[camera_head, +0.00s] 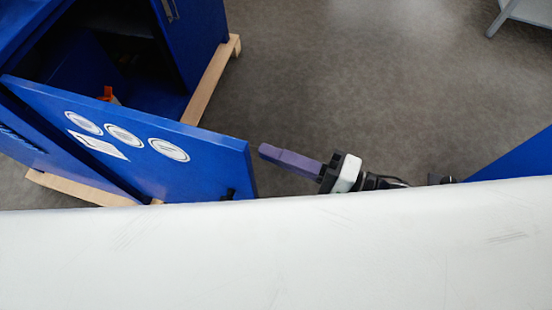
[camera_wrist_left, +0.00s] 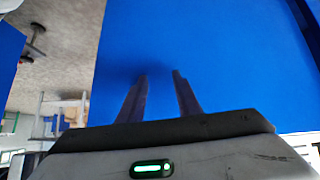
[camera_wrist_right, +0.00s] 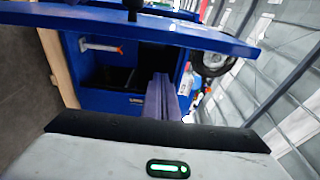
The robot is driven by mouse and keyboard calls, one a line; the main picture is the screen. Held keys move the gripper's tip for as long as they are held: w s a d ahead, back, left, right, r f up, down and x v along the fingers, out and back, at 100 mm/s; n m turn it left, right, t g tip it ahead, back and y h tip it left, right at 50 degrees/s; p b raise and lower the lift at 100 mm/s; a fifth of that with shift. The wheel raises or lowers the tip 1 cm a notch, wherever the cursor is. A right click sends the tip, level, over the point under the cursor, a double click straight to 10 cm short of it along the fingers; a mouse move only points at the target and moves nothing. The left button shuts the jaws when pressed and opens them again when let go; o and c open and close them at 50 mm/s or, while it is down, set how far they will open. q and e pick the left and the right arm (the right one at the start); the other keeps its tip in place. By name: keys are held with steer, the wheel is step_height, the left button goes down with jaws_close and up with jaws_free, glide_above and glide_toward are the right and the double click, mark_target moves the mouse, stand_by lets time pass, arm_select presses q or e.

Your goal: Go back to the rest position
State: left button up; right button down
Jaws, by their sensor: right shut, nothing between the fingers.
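My right gripper (camera_head: 264,151) is shut and empty, its purple fingers pressed together. In the head view it is over the floor, just right of the open blue cabinet door's free edge. It also shows in the right wrist view (camera_wrist_right: 162,78), pointing toward the blue cabinet's open inside. My left gripper (camera_wrist_left: 160,77) shows only in the left wrist view. Its two fingers are apart with nothing between them, and they face a plain blue panel (camera_wrist_left: 225,45). I cannot tell whether they touch it. The left arm is not visible in the head view.
The blue cabinet (camera_head: 190,45) stands at upper left on a wooden base (camera_head: 215,80). Its open door (camera_head: 205,180) carries white oval stickers. An orange item (camera_head: 108,94) is inside. Grey floor (camera_head: 360,70) is clear beyond the right gripper. Another blue panel (camera_head: 515,157) is at the right edge.

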steer(key=shift+r+p, duration=0.3)
steer(key=shift+r, duration=1.4)
